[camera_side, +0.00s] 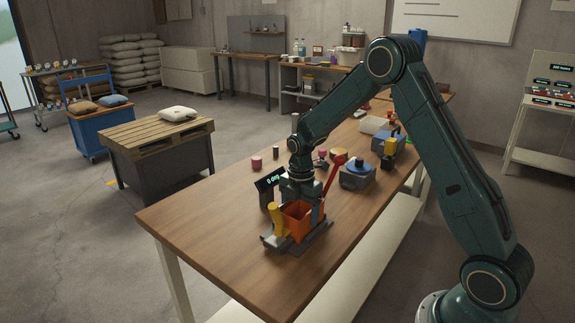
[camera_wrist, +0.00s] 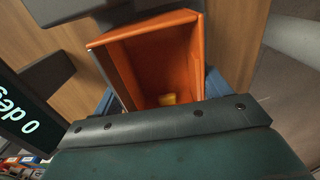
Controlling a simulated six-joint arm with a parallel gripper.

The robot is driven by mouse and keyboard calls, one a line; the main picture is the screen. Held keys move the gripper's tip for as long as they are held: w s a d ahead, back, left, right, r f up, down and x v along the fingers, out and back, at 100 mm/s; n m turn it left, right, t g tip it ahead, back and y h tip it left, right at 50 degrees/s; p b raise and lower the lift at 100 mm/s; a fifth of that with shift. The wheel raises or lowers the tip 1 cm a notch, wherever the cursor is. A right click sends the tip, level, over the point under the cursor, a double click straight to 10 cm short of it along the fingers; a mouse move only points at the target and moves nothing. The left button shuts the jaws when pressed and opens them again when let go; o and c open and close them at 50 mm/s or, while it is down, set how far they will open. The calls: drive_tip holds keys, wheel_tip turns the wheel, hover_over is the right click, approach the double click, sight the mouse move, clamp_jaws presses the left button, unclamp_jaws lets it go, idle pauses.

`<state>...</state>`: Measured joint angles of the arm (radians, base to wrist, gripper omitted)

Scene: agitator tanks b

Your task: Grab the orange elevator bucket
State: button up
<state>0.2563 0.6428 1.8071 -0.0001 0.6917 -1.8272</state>
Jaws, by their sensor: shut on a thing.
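The orange elevator bucket (camera_side: 297,222) sits low over a dark grey base (camera_side: 312,243) near the front edge of the wooden table. My gripper (camera_side: 298,206) points down at it and is shut on it, with a blue-grey finger showing at its right side. In the wrist view the bucket (camera_wrist: 128,52) opens toward the camera, and blue finger parts show on either side of it. A small yellow patch (camera_wrist: 168,99) shows at its lower inside. My wrist housing hides the bucket's near part. I cannot tell whether the bucket touches the base.
A yellow upright piece (camera_side: 277,220) stands just left of the bucket. A black display (camera_side: 269,181) reads "0 deg" behind it. A red lever (camera_side: 334,174) and a blue-grey unit (camera_side: 357,176) stand to the right. The table's left front (camera_side: 205,220) is clear.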

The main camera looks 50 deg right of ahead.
wheel_tip(320, 180, up, 20)
idle(0.9)
idle(0.6)
